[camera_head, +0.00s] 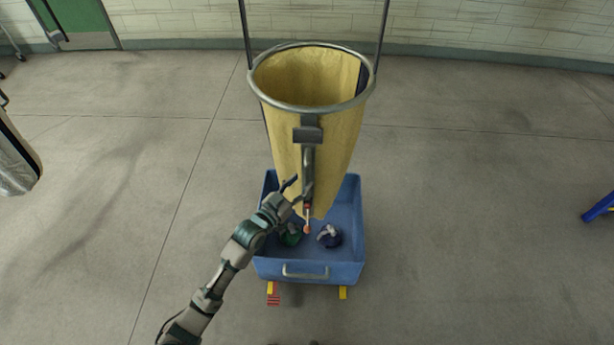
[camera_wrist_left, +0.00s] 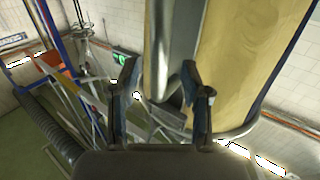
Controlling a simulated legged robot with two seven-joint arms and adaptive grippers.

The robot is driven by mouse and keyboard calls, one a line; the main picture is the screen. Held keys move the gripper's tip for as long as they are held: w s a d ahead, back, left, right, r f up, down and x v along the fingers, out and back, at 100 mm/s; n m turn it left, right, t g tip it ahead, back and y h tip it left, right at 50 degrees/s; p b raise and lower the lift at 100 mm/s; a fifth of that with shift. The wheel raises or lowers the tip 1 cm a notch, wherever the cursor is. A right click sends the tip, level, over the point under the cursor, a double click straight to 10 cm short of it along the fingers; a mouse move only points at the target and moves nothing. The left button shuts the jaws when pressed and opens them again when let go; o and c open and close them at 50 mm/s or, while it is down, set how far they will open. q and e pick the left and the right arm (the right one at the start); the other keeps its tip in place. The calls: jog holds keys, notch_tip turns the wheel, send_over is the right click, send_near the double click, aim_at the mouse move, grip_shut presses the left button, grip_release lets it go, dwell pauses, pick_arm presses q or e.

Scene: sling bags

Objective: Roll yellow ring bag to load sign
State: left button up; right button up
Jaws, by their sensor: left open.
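The yellow ring bag (camera_head: 335,135) hangs upright from a round metal ring at the centre of the head view, above a blue wheeled base tray (camera_head: 345,262). A grey vertical handle (camera_head: 308,160) runs down its front; in the left wrist view a grey metal tube (camera_wrist_left: 160,45) stands beside the yellow cloth (camera_wrist_left: 225,70). My left gripper (camera_head: 296,188) is at the handle's lower part, open, its fingers (camera_wrist_left: 160,78) on either side of the tube's line. Whether they touch it cannot be told. My right gripper is out of view. No load sign can be clearly identified.
Green and dark blue bundles (camera_head: 328,236) lie in the tray. A grey-white object (camera_head: 15,160) stands at the left edge and a blue leg (camera_head: 598,207) at the right. A green door (camera_head: 75,22) is in the back wall.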

aim_at(305, 180)
pick_arm(q)
jog(key=shift+x, duration=1.9)
grip_shut()
